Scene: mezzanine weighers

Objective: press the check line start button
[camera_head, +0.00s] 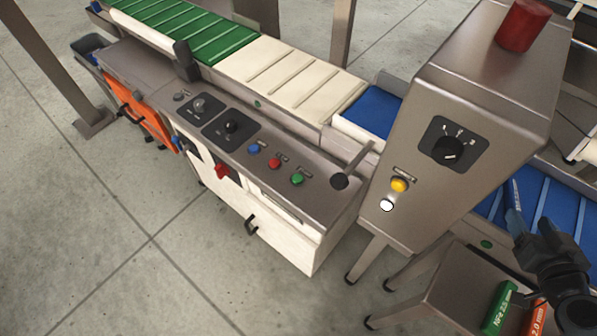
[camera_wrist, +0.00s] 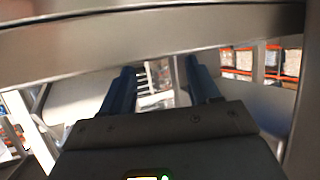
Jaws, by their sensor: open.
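A steel control panel (camera_head: 335,205) carries a blue button (camera_head: 254,148), a red button (camera_head: 275,162) and a green button (camera_head: 297,179) in a row. Their labels are too small to read, so I cannot tell which is the check line start button. The steel cabinet (camera_head: 440,205) to the right has a yellow button (camera_head: 399,185) and a white button or lamp (camera_head: 387,205). My gripper (camera_head: 514,208) is at the lower right, to the right of the cabinet and apart from all these buttons. In the wrist view my gripper (camera_wrist: 158,75) has its two blue fingers apart, with nothing between them.
The cabinet has a black rotary knob (camera_head: 447,149) and a red cylinder (camera_head: 523,25) on top. Green (camera_head: 500,308) and orange (camera_head: 535,320) blocks lie below my gripper. Open floor (camera_head: 120,250) is at the left.

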